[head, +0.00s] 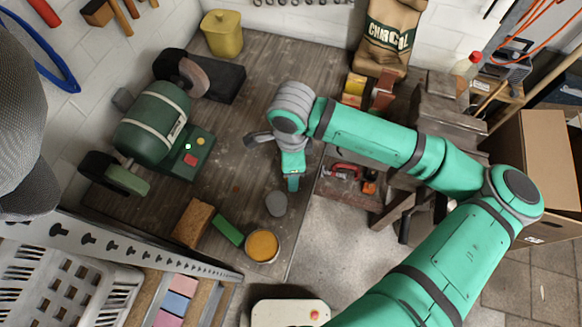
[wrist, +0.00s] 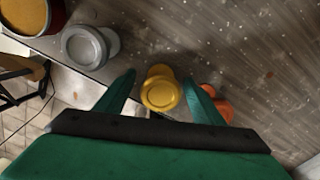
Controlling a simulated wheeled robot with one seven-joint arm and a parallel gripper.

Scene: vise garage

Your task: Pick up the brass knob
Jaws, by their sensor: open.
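The brass knob (wrist: 160,92) is a round yellow knob with a ringed top, seen in the wrist view standing on the workbench (head: 240,70). It shows between the two fingers of my gripper (wrist: 160,80). The fingers are apart, one on each side, with a visible gap to the knob. I cannot tell how far above the knob the fingers are. In the head view my arm's end (head: 292,170) is over the bench's right edge and hides the knob.
A grey round knob (wrist: 90,46) and a can with a mustard-yellow top (head: 262,246) stand nearby. An orange piece (wrist: 222,104) lies just beyond the right finger. A green block (head: 228,230), brown block (head: 193,222) and green bench grinder (head: 154,122) stand left.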

